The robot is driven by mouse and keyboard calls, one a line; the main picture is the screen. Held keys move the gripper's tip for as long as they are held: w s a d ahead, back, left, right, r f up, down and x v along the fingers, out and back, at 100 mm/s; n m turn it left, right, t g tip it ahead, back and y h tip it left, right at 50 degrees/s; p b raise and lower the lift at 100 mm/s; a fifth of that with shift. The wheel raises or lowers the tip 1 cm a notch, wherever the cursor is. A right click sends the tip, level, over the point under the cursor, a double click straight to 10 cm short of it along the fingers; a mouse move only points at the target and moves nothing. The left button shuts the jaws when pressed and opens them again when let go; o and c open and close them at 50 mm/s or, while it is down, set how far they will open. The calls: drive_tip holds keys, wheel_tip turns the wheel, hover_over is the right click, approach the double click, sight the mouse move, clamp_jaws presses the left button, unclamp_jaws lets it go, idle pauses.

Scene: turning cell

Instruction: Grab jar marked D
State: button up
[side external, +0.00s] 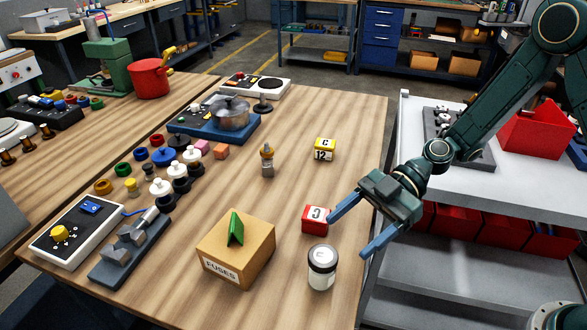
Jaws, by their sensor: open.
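A jar (322,269) with a white body, a dark band and a pale lid stands upright near the table's right front edge. The mark on its lid is small and looks like a C; I cannot read a D on it. My gripper (347,239) is open and empty, with two blue fingers spread wide. It is above the table's right edge, up and to the right of the jar in the picture, and apart from it. No other jar is clear to see.
A red marked block (315,219) stands just behind the jar. A cardboard fuse box (236,250) is to its left, and a yellow block (324,149) marked C 12 is farther back. A grey cart (440,255) adjoins the table's right side. The table's middle is partly clear.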

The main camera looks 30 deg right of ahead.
sight(329, 252)
drive_tip(key=shift+x, duration=2)
drive_tip(key=shift+a+f, duration=0.1)
drive_tip(key=shift+x, duration=2.45)
drive_tip(key=shift+f, duration=0.15)
drive_tip(key=c, duration=1.1)
wheel_tip(329, 252, up, 20)
drive_tip(key=shift+r, duration=0.1)
